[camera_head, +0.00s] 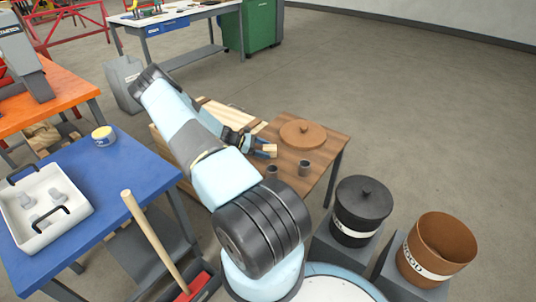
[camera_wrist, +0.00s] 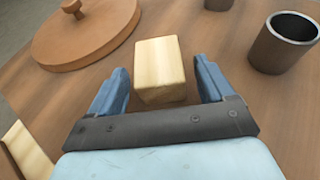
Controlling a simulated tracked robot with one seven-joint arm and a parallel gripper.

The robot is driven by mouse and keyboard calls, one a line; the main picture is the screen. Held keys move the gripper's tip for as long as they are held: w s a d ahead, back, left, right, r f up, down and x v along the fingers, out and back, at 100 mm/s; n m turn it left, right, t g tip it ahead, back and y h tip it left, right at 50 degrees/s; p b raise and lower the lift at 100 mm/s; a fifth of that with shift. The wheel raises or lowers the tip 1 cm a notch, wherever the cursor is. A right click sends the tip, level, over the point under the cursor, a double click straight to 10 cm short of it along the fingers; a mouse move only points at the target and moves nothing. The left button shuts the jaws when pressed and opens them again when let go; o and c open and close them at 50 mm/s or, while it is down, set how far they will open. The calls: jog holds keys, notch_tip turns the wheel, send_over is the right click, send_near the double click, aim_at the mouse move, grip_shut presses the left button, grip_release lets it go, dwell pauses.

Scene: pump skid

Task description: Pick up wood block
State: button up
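The wood block (camera_wrist: 160,68) is pale and box-shaped and lies on the brown wooden table. In the wrist view it sits just ahead of and partly between the two blue fingers of my gripper (camera_wrist: 160,90). A gap shows on each side of the block, so the fingers are open and apart from it. In the head view my gripper (camera_head: 264,148) is low over the table at its left part, with the block (camera_head: 270,150) at its tips. My arm hides part of the table's left side there.
A round brown lid (camera_wrist: 88,30) with a knob lies left of the block. A dark metal cup (camera_wrist: 283,42) stands to the right, and another cup shows partly at the top edge. A black lidded bin (camera_head: 361,208) and an open brown bin (camera_head: 437,248) stand beside the table (camera_head: 325,150).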

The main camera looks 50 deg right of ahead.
jog(key=c, duration=1)
jog(key=shift+r, duration=0.1)
jog(key=shift+r, duration=0.25)
notch_tip(320, 180, up, 2)
jog(key=shift+r, duration=0.15)
jog(key=s+a+r, duration=0.8)
jog(key=a+r, duration=0.2)
jog(key=a, duration=0.1)
jog(key=shift+s+a, duration=0.15)
jog(key=shift+s, duration=0.05)
